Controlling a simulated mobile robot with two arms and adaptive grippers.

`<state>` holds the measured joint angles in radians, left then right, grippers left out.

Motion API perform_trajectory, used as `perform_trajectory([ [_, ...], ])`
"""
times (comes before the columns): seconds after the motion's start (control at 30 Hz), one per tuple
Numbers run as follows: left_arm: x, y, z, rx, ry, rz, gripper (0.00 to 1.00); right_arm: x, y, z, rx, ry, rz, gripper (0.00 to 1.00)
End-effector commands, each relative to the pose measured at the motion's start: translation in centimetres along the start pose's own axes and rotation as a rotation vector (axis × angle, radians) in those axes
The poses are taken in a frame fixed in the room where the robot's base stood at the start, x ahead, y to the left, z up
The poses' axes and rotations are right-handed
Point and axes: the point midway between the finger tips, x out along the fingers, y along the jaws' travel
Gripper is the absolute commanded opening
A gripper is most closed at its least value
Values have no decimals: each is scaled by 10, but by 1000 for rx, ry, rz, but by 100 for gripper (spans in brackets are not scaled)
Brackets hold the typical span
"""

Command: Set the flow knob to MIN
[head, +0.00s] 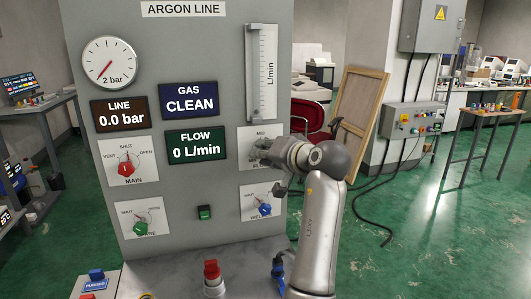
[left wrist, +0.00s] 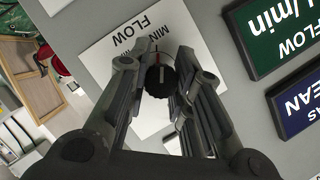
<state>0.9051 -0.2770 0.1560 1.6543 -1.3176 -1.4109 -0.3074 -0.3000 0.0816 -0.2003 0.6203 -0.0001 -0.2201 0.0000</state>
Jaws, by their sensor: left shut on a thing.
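My left gripper (left wrist: 157,62) is shut on the knob, one finger on each side. In the head view my left gripper (head: 263,153) covers the knob on its white plate (head: 246,134). The green flow display (head: 196,146) reads 0 L/min. My right gripper is not in view.
The grey panel (head: 225,100) also carries a red main knob (head: 126,168), a green knob (head: 140,229) and a blue knob (head: 264,209) below the flow plate. A red button (head: 212,270) stands on the ledge. Open floor lies to the right.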

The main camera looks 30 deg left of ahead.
Motion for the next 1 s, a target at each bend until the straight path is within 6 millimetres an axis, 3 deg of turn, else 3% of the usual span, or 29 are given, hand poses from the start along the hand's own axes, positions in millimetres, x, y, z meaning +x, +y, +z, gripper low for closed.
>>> perform_trajectory([
  [0.67,1,3,3,-55,-9,30,0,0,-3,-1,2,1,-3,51],
  [0.7,1,3,4,-55,-10,30,25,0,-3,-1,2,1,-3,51],
  [0.87,1,2,3,-55,-7,28,45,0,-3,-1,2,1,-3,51],
  [1.0,0,2,2,-56,-5,26,45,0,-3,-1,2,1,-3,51],
])
